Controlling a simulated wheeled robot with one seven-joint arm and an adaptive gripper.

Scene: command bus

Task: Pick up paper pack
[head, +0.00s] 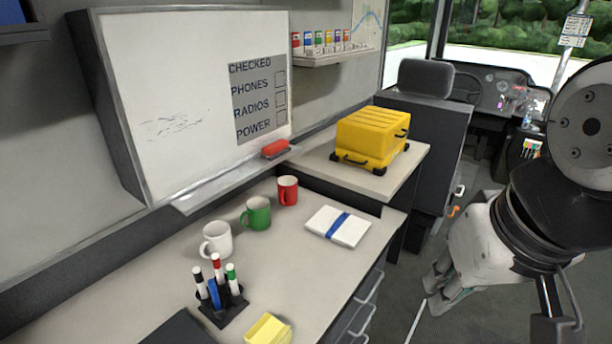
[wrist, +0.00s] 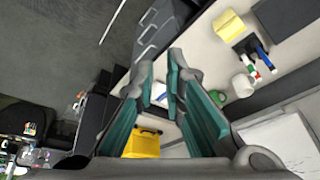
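The paper pack (head: 338,226) is a white rectangular stack with a blue band around its middle. It lies flat on the desk (head: 290,270), near the edge on my side, right of the mugs. In the wrist view the paper pack (wrist: 159,94) shows partly in the gap between my fingers, some way off. My gripper (head: 432,300) hangs over the aisle to the right of the desk, apart from the pack. In the wrist view its teal-padded fingers (wrist: 161,68) are spread with nothing held between them.
White (head: 218,239), green (head: 257,212) and red (head: 288,190) mugs stand left of the pack. A pen holder (head: 222,305) and yellow notes (head: 268,330) are nearer. A yellow case (head: 370,137) sits on the counter behind. Drawer handles (head: 368,287) stick out into the aisle.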

